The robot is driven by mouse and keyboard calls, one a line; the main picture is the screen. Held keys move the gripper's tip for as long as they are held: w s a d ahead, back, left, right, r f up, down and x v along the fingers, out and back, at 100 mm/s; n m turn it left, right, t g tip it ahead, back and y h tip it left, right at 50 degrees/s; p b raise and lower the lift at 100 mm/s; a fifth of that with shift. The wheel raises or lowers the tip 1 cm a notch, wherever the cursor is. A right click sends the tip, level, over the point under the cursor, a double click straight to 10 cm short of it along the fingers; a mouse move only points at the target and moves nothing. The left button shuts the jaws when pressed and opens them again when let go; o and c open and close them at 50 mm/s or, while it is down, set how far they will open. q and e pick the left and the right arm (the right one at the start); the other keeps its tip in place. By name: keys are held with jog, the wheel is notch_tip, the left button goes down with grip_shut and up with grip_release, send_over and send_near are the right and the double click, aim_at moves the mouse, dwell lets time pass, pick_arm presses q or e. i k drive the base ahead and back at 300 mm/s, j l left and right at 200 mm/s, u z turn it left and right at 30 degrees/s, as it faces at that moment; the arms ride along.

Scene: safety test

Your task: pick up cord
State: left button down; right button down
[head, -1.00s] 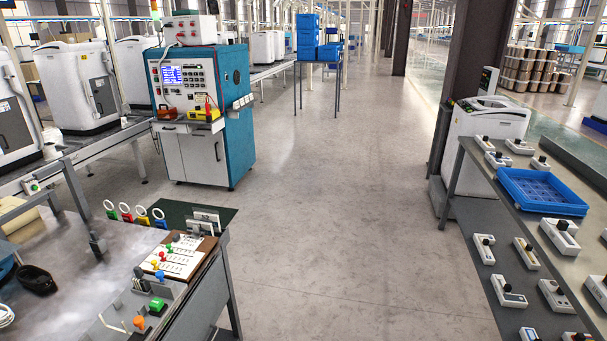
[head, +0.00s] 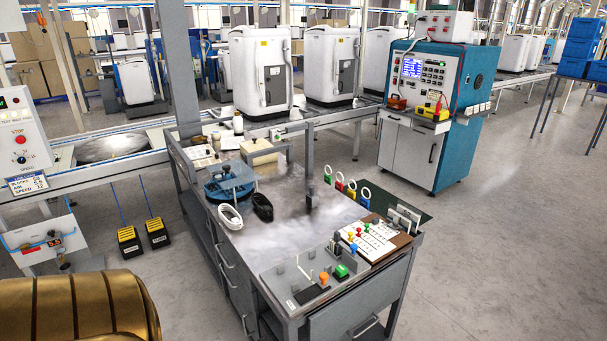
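A white looped bundle (head: 230,217), which looks like a coiled cord, lies on the workbench (head: 290,235) near its left edge. A black looped bundle (head: 262,208) lies right beside it, to the right. Which of the two is the cord I cannot tell. Both lie in front of a round blue device (head: 229,182). Neither of my grippers is in view. A gold ribbed part of my own body fills the bottom left corner, well apart from the bench.
Colour-ringed testers (head: 345,188), a board with coloured pegs (head: 366,238) and a grey tray (head: 312,281) crowd the bench's right and front. Pedals (head: 143,242) are on the floor at left. A teal test cabinet (head: 430,110) stands behind right. Floor at right is clear.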

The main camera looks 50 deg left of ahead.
aim_at(268, 210)
jog(key=u, duration=1.9)
jog(key=z, duration=0.4)
jog(key=i+j+z, duration=0.15)
jog(key=z, duration=0.2)
jog(key=i+j+z, duration=0.1)
jog(key=j+z, duration=0.6)
